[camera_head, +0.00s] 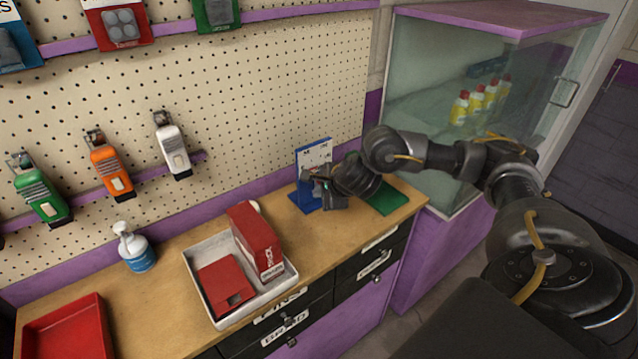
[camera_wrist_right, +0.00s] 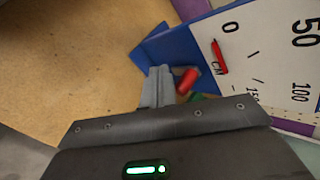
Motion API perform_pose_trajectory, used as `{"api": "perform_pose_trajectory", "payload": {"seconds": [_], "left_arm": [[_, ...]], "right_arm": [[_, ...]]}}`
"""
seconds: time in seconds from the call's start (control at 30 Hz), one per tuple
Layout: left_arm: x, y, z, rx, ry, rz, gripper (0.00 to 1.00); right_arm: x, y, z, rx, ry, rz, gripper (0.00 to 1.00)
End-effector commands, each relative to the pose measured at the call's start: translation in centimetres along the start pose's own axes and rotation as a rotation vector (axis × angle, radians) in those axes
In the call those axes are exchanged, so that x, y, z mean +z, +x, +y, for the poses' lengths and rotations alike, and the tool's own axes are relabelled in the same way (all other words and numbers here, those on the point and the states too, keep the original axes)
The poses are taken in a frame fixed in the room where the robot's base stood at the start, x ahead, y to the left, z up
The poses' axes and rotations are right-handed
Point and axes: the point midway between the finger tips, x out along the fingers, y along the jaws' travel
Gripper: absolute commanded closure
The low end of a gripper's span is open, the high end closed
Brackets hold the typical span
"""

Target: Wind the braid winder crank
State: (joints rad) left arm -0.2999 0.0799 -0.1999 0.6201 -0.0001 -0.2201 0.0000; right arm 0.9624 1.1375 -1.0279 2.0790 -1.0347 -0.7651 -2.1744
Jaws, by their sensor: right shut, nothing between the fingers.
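The braid winder (camera_head: 314,155) stands on the counter, a blue stand with a white panel at its back. In the right wrist view its white dial panel (camera_wrist_right: 270,45) carries numbers and a red pointer near 0. A red crank knob (camera_wrist_right: 187,80) sticks out in front of the blue part. My right gripper (camera_head: 314,174) is at the front of the winder. In the wrist view its fingers (camera_wrist_right: 158,85) are together and empty, just left of the red knob; I cannot tell whether they touch it. The rest of the crank is mostly hidden. My left gripper is out of view.
A green mat (camera_head: 388,198) lies right of the winder. A white tray (camera_head: 210,312) with red boxes, a pump bottle (camera_head: 135,248) and a red tray (camera_head: 68,335) stand to the left. A glass cabinet (camera_head: 440,75) rises at the right. A pegboard (camera_head: 255,75) backs the counter.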

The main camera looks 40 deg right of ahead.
Motion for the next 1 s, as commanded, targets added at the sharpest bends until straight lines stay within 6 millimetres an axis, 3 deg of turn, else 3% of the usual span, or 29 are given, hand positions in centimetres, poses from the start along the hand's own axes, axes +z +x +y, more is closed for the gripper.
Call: {"api": "perform_pose_trajectory", "payload": {"seconds": [1.0], "left_arm": [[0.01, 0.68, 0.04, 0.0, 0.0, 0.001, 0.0]], "right_arm": [[0.35, 0.83, -0.82, 0.0, 0.0, 0.0, 1.0]]}}
